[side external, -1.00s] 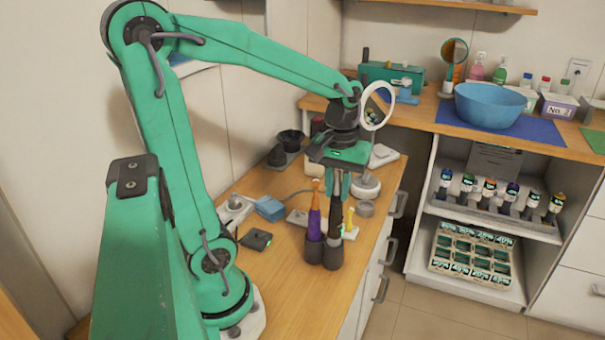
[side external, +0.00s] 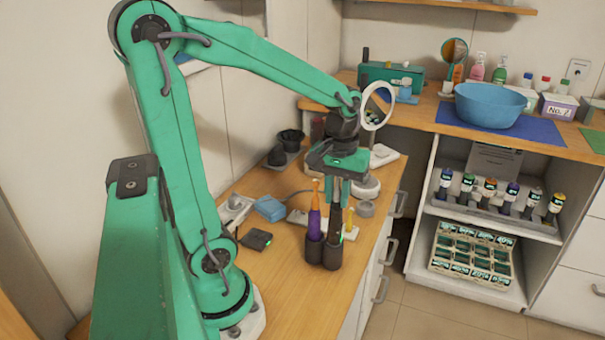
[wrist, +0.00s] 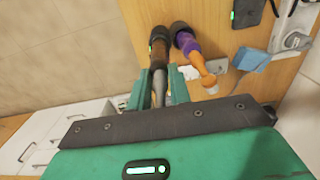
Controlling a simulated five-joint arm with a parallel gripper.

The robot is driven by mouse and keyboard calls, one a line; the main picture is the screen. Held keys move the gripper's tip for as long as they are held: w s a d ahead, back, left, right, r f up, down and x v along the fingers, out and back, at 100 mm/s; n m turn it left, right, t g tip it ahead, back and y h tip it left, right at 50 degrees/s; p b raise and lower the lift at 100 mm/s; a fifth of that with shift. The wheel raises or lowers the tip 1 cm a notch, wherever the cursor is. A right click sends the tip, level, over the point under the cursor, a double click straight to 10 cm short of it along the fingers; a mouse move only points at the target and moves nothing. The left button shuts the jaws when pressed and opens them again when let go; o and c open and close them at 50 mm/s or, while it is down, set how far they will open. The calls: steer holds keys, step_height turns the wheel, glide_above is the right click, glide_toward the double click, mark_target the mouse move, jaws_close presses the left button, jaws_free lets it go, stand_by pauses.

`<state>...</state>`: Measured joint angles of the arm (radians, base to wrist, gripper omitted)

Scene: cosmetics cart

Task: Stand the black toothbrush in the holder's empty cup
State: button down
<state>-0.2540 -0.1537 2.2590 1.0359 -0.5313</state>
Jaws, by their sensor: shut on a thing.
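The dark holder has two joined cups. The left cup (side external: 314,248) holds a purple toothbrush (side external: 314,222) with an orange top, standing upright. The black toothbrush (side external: 335,220) stands nearly upright over the right cup (side external: 332,257), its lower end at or inside the mouth; the depth is hidden. My gripper (side external: 337,197) is above the right cup, shut on the black toothbrush's upper part. In the wrist view, the toothbrush (wrist: 158,52) runs from between my fingers (wrist: 159,82) to the cup (wrist: 160,32). The purple toothbrush (wrist: 188,45) is close beside it.
A small yellow item (side external: 349,218) on a white base stands just behind the holder. A black box (side external: 256,239), blue block (side external: 270,208) and round grey tin (side external: 366,209) are on the counter. The counter's front edge is close to the holder's right. Bare wood lies in front.

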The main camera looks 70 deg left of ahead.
steer(key=shift+f, duration=1.8)
steer(key=c, duration=1.2)
jaws_free()
steer(key=shift+r, duration=3.95)
steer(key=s+d+r+m+t, duration=0.2)
steer(key=s+d+m+t, duration=0.3)
steer(key=d+m, duration=0.2)
steer(key=shift+r+m+t, duration=0.25)
steer(key=shift+m+t, duration=0.05)
steer(key=shift+m, duration=0.7)
